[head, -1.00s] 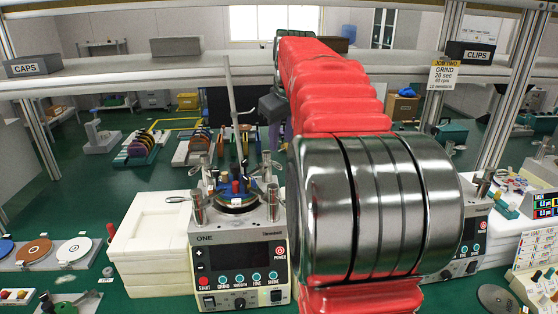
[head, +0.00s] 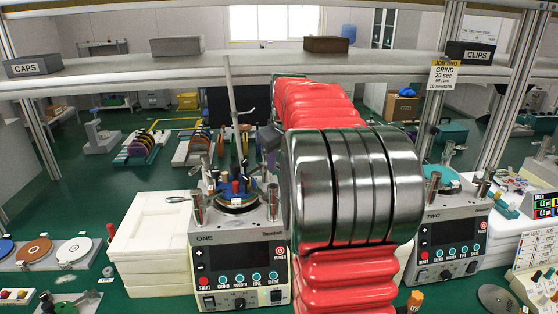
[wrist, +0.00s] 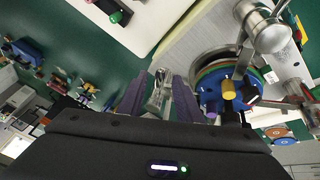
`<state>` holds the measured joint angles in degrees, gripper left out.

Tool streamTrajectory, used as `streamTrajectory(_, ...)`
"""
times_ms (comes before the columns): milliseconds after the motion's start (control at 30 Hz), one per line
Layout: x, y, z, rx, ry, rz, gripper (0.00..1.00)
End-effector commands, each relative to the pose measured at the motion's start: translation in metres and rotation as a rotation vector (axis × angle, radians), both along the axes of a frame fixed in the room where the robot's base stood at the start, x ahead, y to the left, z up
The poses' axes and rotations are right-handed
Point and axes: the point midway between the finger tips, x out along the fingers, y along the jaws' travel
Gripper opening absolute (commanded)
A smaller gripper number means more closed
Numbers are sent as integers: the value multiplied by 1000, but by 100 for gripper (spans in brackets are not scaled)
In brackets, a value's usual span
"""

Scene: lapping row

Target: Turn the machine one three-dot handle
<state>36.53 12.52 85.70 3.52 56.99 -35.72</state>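Machine one (head: 238,237) stands left of my arm in the head view, with several upright silver handles around its round top plate. Front handles show at its left (head: 197,207) and right (head: 272,203). My gripper is partly hidden by my arm, above the back right of this machine. In the wrist view, my gripper (wrist: 159,78) has its two purple-grey fingers apart, with a silver handle (wrist: 158,92) between them. Gaps seem to show on both sides; contact cannot be told. I cannot make out dots on any handle.
In the wrist view a blue disc with a yellow knob (wrist: 228,90) and another large silver handle (wrist: 262,28) are close to the right. White trays (head: 155,235) stand left of machine one. Machine two (head: 446,240) stands right. A shelf (head: 120,75) crosses behind.

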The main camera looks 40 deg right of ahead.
Motion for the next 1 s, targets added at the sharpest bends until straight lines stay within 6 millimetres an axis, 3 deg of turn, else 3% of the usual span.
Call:
streamTrajectory(500,0,0,1,0,0,-1,0)
streamTrajectory(1000,0,0,1,0,0,1,0)
